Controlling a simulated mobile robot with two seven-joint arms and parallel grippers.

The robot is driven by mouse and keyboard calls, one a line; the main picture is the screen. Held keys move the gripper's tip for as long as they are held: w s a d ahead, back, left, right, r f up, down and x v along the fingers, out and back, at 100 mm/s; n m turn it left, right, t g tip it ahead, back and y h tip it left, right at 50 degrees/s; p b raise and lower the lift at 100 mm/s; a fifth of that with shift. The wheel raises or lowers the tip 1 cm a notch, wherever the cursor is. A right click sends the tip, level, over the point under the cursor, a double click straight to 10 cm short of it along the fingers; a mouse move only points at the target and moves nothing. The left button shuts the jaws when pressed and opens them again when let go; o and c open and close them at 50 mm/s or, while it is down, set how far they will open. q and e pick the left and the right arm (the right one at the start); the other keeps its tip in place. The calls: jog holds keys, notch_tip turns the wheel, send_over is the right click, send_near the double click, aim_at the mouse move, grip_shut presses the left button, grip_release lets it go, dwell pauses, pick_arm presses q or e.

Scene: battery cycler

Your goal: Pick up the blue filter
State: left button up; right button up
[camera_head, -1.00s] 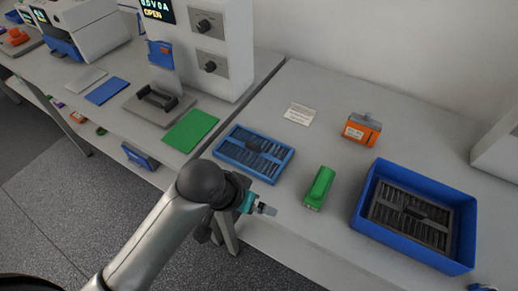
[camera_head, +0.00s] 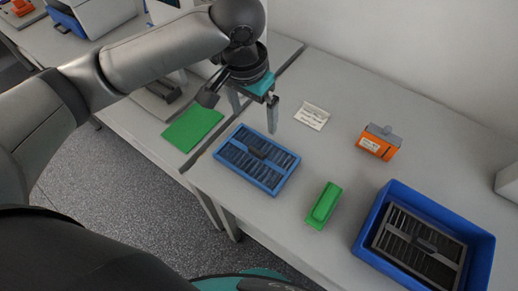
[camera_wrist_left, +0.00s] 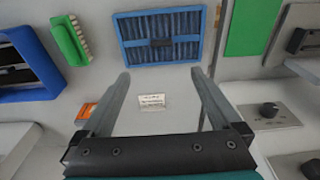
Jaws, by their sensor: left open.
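The blue filter (camera_head: 275,170) lies flat on the table, a blue frame with dark slats and a dark handle across its middle. It also shows in the left wrist view (camera_wrist_left: 185,25), at the top, beyond the fingertips. My left gripper (camera_head: 255,119) is open and empty, with its fingers pointing down above the table, just behind the filter and apart from it. In the left wrist view my two fingers (camera_wrist_left: 160,76) are spread with bare table and a paper label between them. My right gripper is not in view.
A green brush (camera_head: 323,205) lies right of the filter. A blue bin (camera_head: 366,232) with a dark grey filter (camera_head: 390,240) stands farther right. An orange block (camera_head: 378,143) and a white label (camera_head: 312,116) lie behind. A green mat (camera_head: 192,128) lies to the left.

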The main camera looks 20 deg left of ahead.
pick_arm(q)
jog(key=b, duration=0.2)
send_over(256, 151)
jog(key=f, duration=0.8)
jog(key=shift+s+d+f, duration=0.15)
jog(key=shift+s+f, duration=0.05)
jog(key=shift+f, duration=0.2)
jog(key=shift+w+f+b, duration=0.15)
jog(key=shift+f+b, duration=0.3)
jog(key=shift+f, duration=2.65)
jog(key=c, duration=1.5)
